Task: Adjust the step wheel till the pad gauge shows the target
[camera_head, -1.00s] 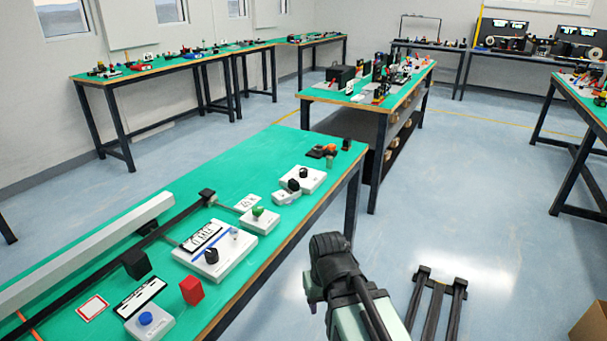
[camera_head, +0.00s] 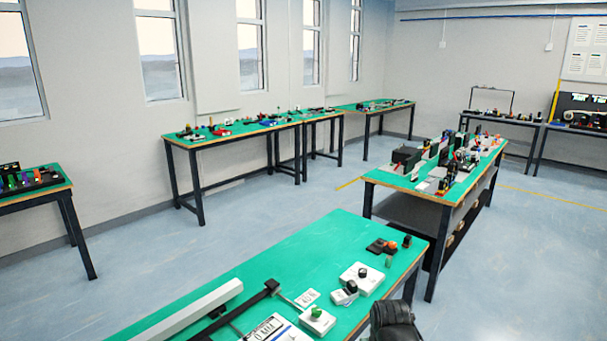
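On the near green bench, a white box with a gauge display (camera_head: 270,329) is cut off by the bottom edge; its reading is too small to tell. To its right are a white box with a green knob (camera_head: 317,318), a small unit with a black knob (camera_head: 345,293) and a white box with a black knob (camera_head: 361,278). I cannot tell which of these is the step wheel or the pad gauge. A dark part of my arm shows at the bottom, right of the bench; my gripper's fingers are not in view.
Other benches, including a loaded one (camera_head: 420,185), stand beyond, with clear floor between.

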